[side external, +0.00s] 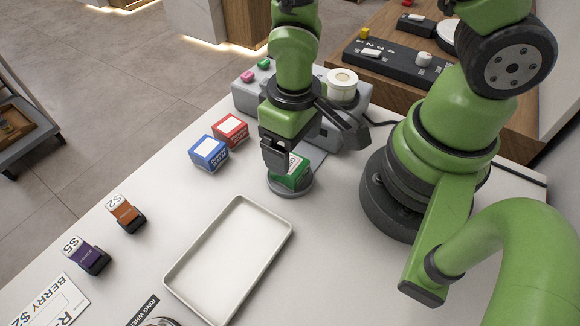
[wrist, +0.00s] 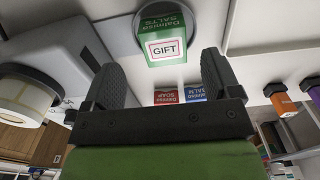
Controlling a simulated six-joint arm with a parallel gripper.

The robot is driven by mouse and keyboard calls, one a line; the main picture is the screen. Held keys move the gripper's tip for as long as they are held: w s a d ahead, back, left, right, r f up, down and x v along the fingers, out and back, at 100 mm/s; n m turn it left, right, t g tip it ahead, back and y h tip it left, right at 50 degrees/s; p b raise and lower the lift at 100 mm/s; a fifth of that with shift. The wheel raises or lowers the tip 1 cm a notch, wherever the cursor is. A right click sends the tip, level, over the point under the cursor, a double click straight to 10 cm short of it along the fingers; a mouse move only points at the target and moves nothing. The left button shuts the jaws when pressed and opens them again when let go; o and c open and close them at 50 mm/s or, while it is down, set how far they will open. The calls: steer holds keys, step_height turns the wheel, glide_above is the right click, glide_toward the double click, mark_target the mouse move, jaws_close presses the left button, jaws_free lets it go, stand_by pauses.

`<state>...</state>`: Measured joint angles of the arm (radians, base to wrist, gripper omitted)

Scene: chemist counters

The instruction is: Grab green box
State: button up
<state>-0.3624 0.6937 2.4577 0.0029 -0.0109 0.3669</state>
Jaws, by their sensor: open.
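The green box (side external: 293,174) stands on a round grey disc (side external: 291,192) on the white counter in the side view. In the wrist view the green box (wrist: 164,33) shows a white GIFT label and the words Dalmioa Salts. My gripper (side external: 277,160) is just above and beside the box, hiding part of it. In the wrist view my gripper (wrist: 166,72) is open, with its two dark fingers apart and the box ahead, between and past the tips. I cannot tell whether a finger touches the box.
A blue box (side external: 208,153) and a red box (side external: 231,129) stand to the left. A white tray (side external: 171,281) lies in front. A grey machine (side external: 243,99) with a paper roll (side external: 343,85) stands behind. Orange (side external: 126,213) and purple (side external: 87,254) items stand near the left edge.

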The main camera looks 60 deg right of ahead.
mark_target(293, 165)
steer(key=shift+a+f, duration=0.2)
steer(key=shift+f, duration=2.5)
steer(key=shift+c, duration=0.5)
steer(key=c, duration=1)
steer(key=shift+r, duration=0.15)
